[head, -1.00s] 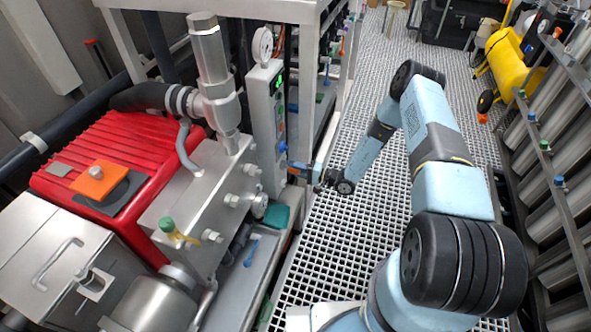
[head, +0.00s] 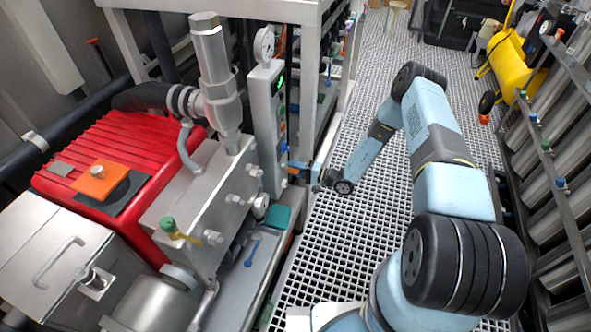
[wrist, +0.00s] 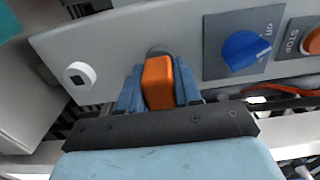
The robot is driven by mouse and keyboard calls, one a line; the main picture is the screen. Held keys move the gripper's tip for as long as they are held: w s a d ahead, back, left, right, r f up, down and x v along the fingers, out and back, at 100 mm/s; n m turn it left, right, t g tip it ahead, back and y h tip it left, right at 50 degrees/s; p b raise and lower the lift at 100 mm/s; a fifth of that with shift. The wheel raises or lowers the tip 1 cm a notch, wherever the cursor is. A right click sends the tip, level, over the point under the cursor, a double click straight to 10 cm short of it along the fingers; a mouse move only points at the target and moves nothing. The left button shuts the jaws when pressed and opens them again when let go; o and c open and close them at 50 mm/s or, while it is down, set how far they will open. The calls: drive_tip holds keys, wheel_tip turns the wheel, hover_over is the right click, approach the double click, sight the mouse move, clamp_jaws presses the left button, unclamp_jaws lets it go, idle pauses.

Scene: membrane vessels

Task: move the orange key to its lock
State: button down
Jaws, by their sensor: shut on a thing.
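The orange key (wrist: 158,82) is between the blue fingers of my gripper (wrist: 158,92) in the wrist view. My gripper is shut on it. The key's far end is at a grey control panel (wrist: 130,42), in front of a dark grey round fitting (wrist: 160,50) mostly hidden behind it. I cannot tell whether the key is in that fitting. A white round piece with a black slot (wrist: 79,73), which looks like a lock, sits on the panel to the left of the key. In the head view my gripper (head: 301,168) is small, beside the upright panel (head: 262,125).
A blue rotary switch (wrist: 246,50) and an orange-red stop button (wrist: 314,41) are on the panel, right of the key. An orange cable (wrist: 285,99) runs below them. A red motor housing (head: 122,148) stands left. The grating floor (head: 330,235) is open around my arm.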

drive_tip(key=shift+a, duration=0.1)
drive_tip(key=c, duration=0.7)
unclamp_jaws()
drive_tip(key=v, duration=1.3)
drive_tip(key=shift+d, duration=0.35)
drive_tip(key=shift+r, duration=0.1)
